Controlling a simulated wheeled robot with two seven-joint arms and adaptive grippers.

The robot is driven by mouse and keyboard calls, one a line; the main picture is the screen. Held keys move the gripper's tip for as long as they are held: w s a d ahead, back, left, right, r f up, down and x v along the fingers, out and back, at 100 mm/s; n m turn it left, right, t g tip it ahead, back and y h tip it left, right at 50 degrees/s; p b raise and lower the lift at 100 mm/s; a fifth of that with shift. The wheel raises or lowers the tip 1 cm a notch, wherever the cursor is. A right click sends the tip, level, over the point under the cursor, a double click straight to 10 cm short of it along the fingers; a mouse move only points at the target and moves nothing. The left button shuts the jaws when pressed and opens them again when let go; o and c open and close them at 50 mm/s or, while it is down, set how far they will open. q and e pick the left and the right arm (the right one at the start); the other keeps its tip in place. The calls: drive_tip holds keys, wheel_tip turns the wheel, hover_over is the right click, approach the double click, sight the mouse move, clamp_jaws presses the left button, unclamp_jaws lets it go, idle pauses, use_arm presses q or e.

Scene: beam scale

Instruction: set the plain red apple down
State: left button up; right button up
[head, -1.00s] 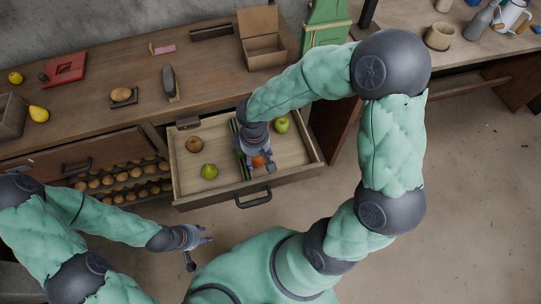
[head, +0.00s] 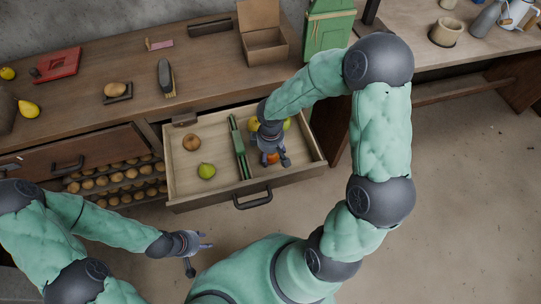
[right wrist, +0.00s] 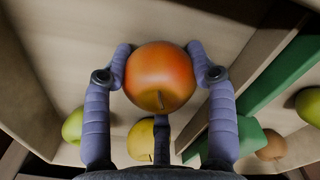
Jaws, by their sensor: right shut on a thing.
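My right gripper (right wrist: 162,74) is shut on the red apple (right wrist: 160,80), which looks orange-red with its stem showing. In the head view the right gripper (head: 274,158) points down into the open drawer (head: 210,196), right of the green divider (head: 240,150). The apple (head: 273,158) shows partly between its fingers there. I cannot tell whether it touches the drawer floor. My left gripper (head: 199,254) is open and empty, in front of the drawer.
A yellow fruit (right wrist: 141,140) and a green apple (right wrist: 73,126) lie in the apple's compartment. A brown fruit (head: 191,143) and a green fruit (head: 206,171) lie left of the divider. Wooden walls enclose the drawer. An open box (head: 263,42) stands on the worktop behind.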

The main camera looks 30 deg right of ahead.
drive_tip(key=shift+r, duration=0.1)
drive_tip(key=shift+f, duration=0.2)
drive_tip(key=o, duration=1.2)
drive_tip(key=shift+r, duration=0.1)
drive_tip(key=shift+r, duration=0.15)
wheel_tip(320, 180, up, 12)
drive_tip(key=p, duration=0.5)
drive_tip(key=shift+p, duration=0.35)
